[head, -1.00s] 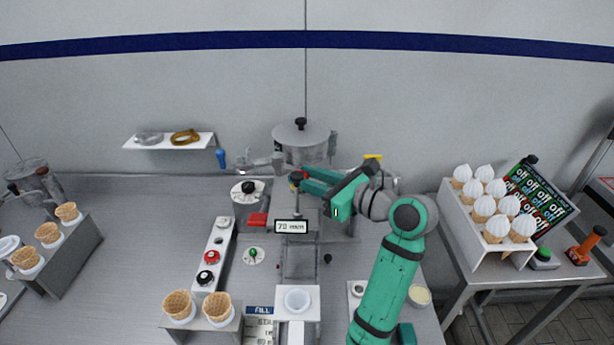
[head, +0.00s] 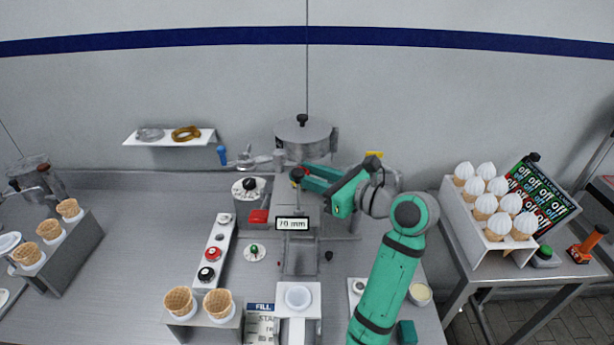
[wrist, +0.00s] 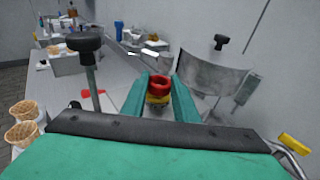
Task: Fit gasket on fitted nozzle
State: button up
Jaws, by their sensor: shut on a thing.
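My gripper (wrist: 160,78) is shut on a red ring, the gasket (wrist: 158,84), which sits between its two green fingertips in the wrist view. A yellow part (wrist: 157,98) shows just below the red ring; I cannot tell whether they touch or whether it is the nozzle. In the head view my gripper (head: 304,176) is in front of the steel hopper (head: 303,136), near a black knob (head: 297,173). A fitted nozzle cannot be made out clearly.
A black knob on a rod (wrist: 83,42) stands close left of my gripper in the wrist view. A 70 mm display (head: 292,224) and a white cup (head: 298,298) are below. Cones (head: 180,302) stand front left.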

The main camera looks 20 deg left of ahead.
jog(key=shift+r, duration=0.15)
jog(key=shift+d, duration=0.2)
jog(key=shift+a, duration=0.3)
dwell(1.1)
jog(key=shift+a, duration=0.1)
jog(key=shift+d+f, duration=0.25)
jog(key=shift+f, duration=0.2)
jog(key=shift+s+f, duration=0.1)
jog(key=shift+a+f, duration=0.15)
jog(key=shift+f, duration=0.1)
jog(key=shift+r, duration=0.1)
jog(key=shift+r, duration=0.75)
